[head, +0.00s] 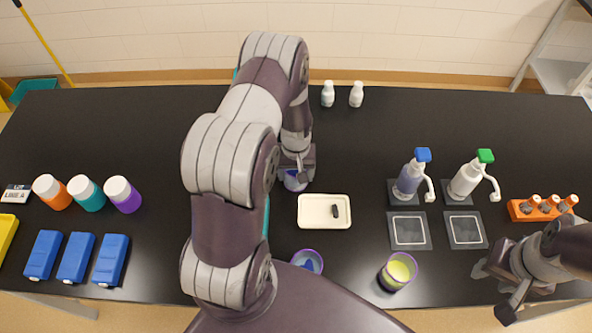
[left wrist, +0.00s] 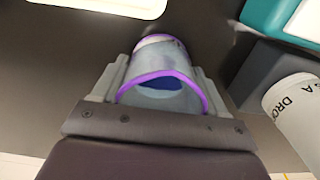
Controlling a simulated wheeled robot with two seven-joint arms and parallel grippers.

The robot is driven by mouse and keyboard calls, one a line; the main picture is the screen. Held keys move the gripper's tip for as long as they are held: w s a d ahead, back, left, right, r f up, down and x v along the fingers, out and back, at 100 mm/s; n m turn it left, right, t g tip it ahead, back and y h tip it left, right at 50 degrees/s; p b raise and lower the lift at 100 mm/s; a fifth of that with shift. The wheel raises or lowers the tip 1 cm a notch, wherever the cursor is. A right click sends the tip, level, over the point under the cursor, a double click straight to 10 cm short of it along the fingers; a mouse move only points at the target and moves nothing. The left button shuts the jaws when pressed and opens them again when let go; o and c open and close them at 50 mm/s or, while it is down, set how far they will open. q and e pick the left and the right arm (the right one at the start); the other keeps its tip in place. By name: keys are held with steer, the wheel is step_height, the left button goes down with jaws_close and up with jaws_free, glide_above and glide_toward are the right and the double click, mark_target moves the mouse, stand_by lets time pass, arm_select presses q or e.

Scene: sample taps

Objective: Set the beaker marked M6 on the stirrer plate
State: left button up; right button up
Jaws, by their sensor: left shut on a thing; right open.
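My left gripper (head: 297,168) is shut on a clear beaker with a purple rim (head: 295,182), just behind the cream tray. In the left wrist view the held beaker (left wrist: 162,85) sits between both fingers with some blue inside; no marking is readable. Another purple-rimmed beaker with blue contents (head: 308,263) and one with yellow contents (head: 397,271) stand at the front; their marks are unreadable. A teal device with a pale top (left wrist: 285,20), perhaps the stirrer plate, shows in the left wrist view; my left arm mostly hides that area in the head view. My right gripper (head: 497,290) is open and empty.
The cream tray (head: 310,221) holds a small black piece. Two pump bottles (head: 411,178) (head: 466,180) stand on the right, beside an orange rack (head: 522,211). Capped bottles (head: 88,195) and blue boxes (head: 76,258) are on the left. The back right is mostly clear.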

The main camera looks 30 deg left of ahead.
arm_select(q)
steer(key=shift+s+f, duration=0.1)
steer(key=o, duration=1.1)
